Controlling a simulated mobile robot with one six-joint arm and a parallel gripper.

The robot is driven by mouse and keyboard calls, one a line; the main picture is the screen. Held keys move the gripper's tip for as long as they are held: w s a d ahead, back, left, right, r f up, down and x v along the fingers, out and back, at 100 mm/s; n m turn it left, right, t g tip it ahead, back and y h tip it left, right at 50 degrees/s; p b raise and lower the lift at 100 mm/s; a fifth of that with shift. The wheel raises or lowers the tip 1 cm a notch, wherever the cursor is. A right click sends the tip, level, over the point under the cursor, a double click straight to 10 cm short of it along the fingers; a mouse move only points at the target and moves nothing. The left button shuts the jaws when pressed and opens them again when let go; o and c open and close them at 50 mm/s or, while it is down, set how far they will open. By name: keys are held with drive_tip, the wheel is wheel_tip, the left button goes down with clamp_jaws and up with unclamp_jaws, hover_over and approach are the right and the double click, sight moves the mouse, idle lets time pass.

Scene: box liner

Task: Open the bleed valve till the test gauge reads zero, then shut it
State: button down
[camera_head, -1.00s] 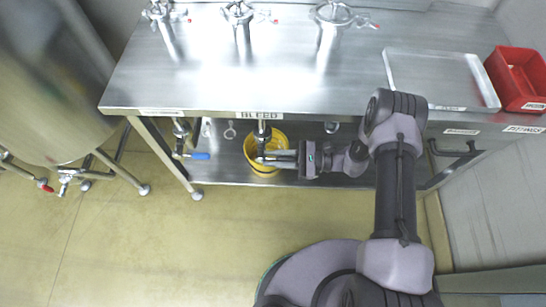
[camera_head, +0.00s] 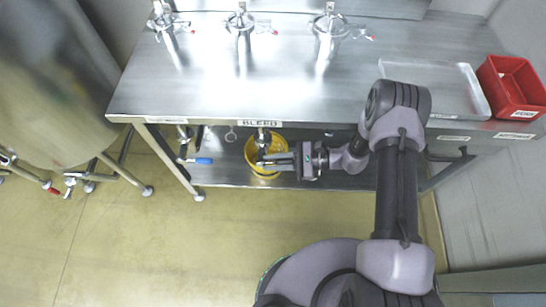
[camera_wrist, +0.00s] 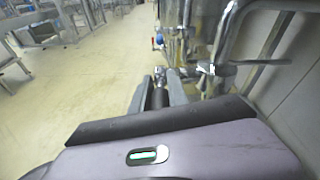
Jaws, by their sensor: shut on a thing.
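The bleed valve (camera_head: 262,138) hangs below the bench's front edge, under the label BLEED (camera_head: 260,123). My gripper (camera_head: 270,160) reaches in from the right, just below the valve body. In the wrist view, its two fingers (camera_wrist: 160,92) are shut on a dark cylindrical piece (camera_wrist: 159,98), which looks like the valve handle. The fingers hide most of the handle, so its angle is unclear. A yellow bucket (camera_head: 265,173) stands beneath the valve, partly behind my gripper. I cannot make out a gauge dial or reading.
Clamped fittings (camera_head: 240,28) stand on top. A metal tray (camera_head: 455,85) and red bin (camera_head: 512,88) are at right. A tank (camera_head: 50,90) stands at left. The front floor is clear.

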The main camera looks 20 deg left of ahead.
drive_tip(key=shift+a+r+t+h+p, duration=0.15)
drive_tip(key=shift+r+t+h+p, duration=0.15)
drive_tip(key=shift+r+h+p, duration=0.55)
drive_tip(key=shift+f+h, duration=0.25)
drive_tip(key=shift+f, duration=0.2)
drive_tip(key=c, duration=1.3)
unclamp_jaws()
